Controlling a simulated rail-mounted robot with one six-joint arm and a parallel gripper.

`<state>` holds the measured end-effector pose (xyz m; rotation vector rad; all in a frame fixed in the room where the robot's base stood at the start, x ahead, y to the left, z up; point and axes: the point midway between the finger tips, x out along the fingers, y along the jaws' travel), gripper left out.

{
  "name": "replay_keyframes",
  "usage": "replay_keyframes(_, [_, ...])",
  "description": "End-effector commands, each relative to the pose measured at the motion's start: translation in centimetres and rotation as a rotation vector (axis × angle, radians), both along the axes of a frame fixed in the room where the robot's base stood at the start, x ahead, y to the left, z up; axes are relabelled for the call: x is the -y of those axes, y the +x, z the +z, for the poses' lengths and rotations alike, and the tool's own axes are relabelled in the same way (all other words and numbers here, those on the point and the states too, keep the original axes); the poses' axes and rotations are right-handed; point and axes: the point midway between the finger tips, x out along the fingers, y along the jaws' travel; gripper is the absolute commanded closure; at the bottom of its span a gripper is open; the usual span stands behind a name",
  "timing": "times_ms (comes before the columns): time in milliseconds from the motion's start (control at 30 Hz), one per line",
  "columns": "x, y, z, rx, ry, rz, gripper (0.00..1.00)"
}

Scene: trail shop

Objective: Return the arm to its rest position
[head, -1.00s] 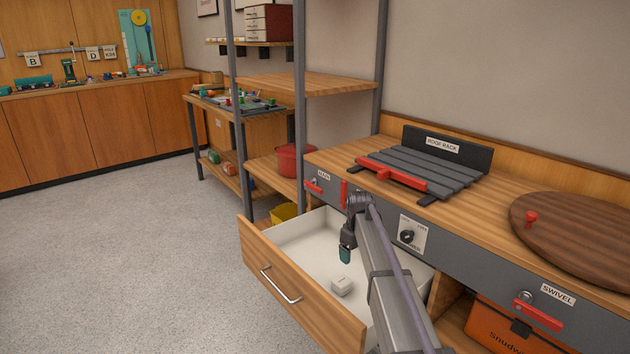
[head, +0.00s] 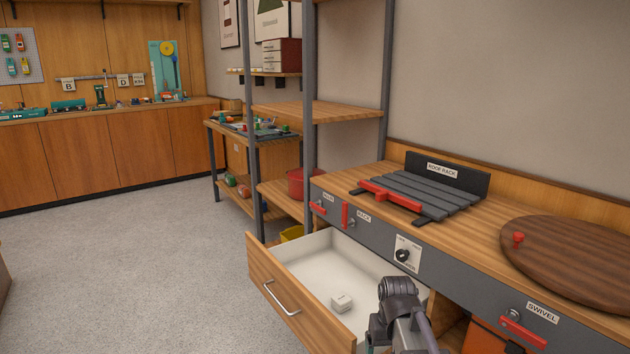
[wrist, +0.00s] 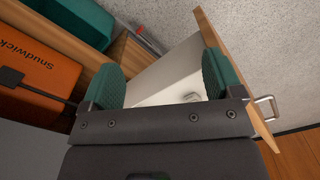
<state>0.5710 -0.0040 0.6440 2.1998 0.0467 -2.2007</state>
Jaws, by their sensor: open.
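My gripper (wrist: 165,80) shows in the wrist view with its two green-padded fingers wide apart and nothing between them. In the head view my arm is folded back at the bottom right, and the fingers are hidden there. The open drawer (head: 330,262) lies beyond the fingers in the wrist view and left of my arm in the head view. A small white block (head: 342,301) rests on the drawer floor; it also shows between the fingers, farther off, in the wrist view (wrist: 188,97).
The counter carries a roof rack panel (head: 432,192) with a red handle and a round wooden swivel board (head: 570,255). An orange case (wrist: 35,70) sits in the compartment beside the drawer. A grey-posted shelf (head: 320,110) stands behind the drawer. The floor at left is clear.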

Motion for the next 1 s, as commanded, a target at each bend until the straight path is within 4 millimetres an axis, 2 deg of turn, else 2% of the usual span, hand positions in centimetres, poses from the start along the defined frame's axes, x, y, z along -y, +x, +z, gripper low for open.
replay_keyframes(33, [-0.1,-3.7,0.0,0.000,0.000,-0.021,0.14])
replay_keyframes(200, [-0.4,-13.1,0.0,0.000,0.000,-0.046,0.14])
replay_keyframes(233, [-0.4,-12.1,2.4,0.000,0.000,-0.045,0.14])
replay_keyframes(300, [-0.4,-11.4,5.5,0.000,0.000,-0.044,0.14])
replay_keyframes(467, [-0.4,-11.3,11.9,0.000,0.000,-0.043,0.14])
replay_keyframes(700, [-0.4,-11.3,24.5,0.000,-0.001,-0.042,0.14])
replay_keyframes(733, [-0.4,-11.3,25.8,0.000,-0.001,-0.042,0.14])
replay_keyframes(833, [-0.4,-11.3,28.3,0.000,-0.001,-0.042,0.14])
replay_keyframes(900, [-0.4,-11.3,28.9,0.000,-0.001,-0.042,0.14])
replay_keyframes(1000, [-0.4,-11.3,28.7,0.000,-0.002,-0.042,0.14])
